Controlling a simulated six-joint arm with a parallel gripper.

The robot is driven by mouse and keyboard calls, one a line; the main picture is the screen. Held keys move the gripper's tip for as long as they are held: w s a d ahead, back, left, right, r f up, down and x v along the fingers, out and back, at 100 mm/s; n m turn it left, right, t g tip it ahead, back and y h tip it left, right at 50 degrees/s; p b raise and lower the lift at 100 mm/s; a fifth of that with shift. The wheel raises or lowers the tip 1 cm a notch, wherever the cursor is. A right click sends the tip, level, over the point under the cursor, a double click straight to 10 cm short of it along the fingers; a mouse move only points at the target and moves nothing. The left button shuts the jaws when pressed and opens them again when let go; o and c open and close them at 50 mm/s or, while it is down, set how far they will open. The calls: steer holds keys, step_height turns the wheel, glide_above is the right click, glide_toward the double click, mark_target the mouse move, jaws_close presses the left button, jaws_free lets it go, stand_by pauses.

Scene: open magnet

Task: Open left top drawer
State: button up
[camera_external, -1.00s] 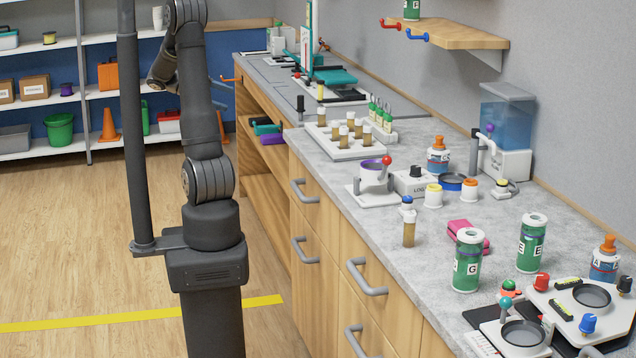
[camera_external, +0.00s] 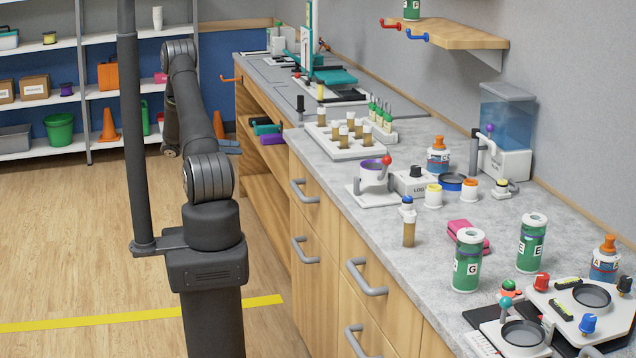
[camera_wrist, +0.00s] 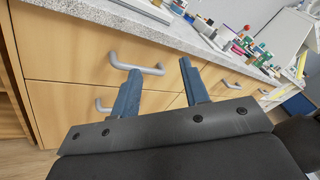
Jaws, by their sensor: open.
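The left top drawer is a light wood front (camera_external: 322,213) with a grey bar handle (camera_external: 304,191), and it is shut. In the wrist view its handle (camera_wrist: 137,66) shows beyond my fingertips, nearer the left finger. My gripper (camera_wrist: 158,72) is open and empty, with two blue-grey fingers pointing at the drawer fronts. In the external view my gripper (camera_external: 229,147) is partly hidden behind my arm, left of the cabinet and apart from the handle.
A lower drawer handle (camera_external: 305,252) sits beneath, and another handle (camera_external: 366,278) is on the drawer column to the right. The grey worktop (camera_external: 345,180) above carries vials, bottles and lab devices. The wooden floor (camera_external: 90,235) left of the cabinet is clear.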

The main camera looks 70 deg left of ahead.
mark_target(297, 191)
steer(key=w+d+f+n+t+h, duration=0.15)
steer(key=f+n, duration=0.25)
steer(key=f, duration=0.4)
steer(key=w+d+f+n+t, duration=0.15)
steer(key=f+n, duration=0.25)
steer(key=f, duration=0.5)
steer(key=shift+g, duration=0.5)
steer(key=x, duration=1.1)
steer(key=a+x, duration=0.1)
steer(key=x, duration=0.5)
steer(key=shift+w, duration=0.5)
jaws_close()
